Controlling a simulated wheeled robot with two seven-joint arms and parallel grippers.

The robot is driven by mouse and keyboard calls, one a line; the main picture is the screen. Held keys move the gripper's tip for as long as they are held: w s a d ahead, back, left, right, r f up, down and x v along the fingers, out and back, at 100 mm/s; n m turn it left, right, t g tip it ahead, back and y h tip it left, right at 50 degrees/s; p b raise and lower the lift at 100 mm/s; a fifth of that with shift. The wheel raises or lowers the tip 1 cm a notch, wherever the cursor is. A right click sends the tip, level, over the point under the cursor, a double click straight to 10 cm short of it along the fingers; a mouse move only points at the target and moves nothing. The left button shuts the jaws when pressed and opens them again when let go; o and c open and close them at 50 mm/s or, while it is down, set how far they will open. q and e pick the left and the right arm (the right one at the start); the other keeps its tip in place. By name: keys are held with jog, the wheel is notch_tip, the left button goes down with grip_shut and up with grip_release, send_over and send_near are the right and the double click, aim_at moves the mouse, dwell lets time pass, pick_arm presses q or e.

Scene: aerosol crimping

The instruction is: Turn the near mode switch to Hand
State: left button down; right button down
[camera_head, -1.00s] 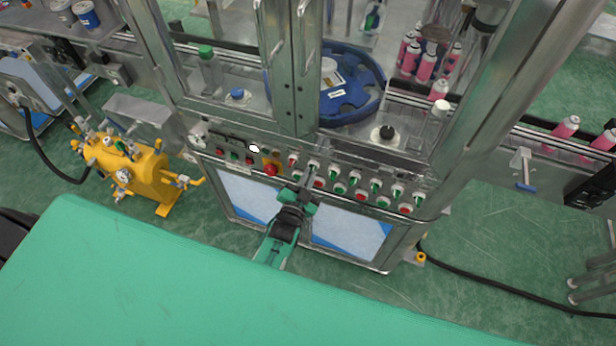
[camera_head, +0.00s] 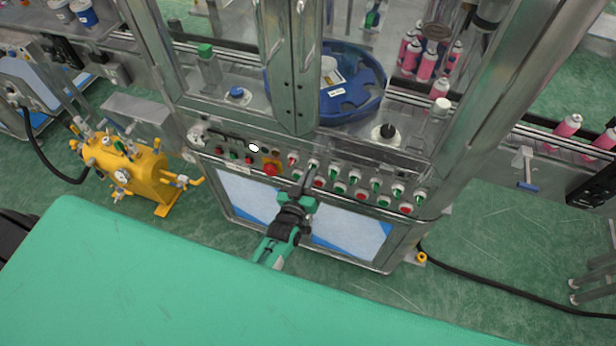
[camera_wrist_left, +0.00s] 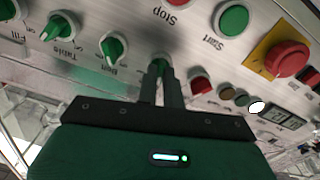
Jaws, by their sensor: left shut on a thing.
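The control panel (camera_head: 345,185) on the front of the machine carries two rows of switches and buttons. My left gripper (camera_head: 309,175) reaches up to the upper row in the head view. In the left wrist view the two fingers of my left gripper (camera_wrist_left: 160,80) are close together on a green-handled switch (camera_wrist_left: 159,61). The fingers hide most of that switch, its pointer angle and its label. The Belt switch (camera_wrist_left: 114,46) is beside it on the left, and a red-handled switch (camera_wrist_left: 200,84) is on the right. My right gripper is out of view.
The Table switch (camera_wrist_left: 60,27), green Start button (camera_wrist_left: 233,19) and red emergency button (camera_wrist_left: 287,58) are close by in the wrist view. A yellow tank (camera_head: 125,170) stands left of the machine. My green body surface fills the foreground.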

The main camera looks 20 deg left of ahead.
pick_arm(q)
jog(key=shift+n, duration=1.6)
jog(key=c, duration=1.5)
grip_release()
jog(key=shift+c, duration=0.2)
jog(key=shift+s+b, duration=0.1)
jog(key=shift+b, duration=0.2)
jog(key=s+b, duration=0.3)
jog(key=s, duration=1)
jog(key=shift+s+a+b, duration=0.25)
jog(key=shift+s+b, duration=0.05)
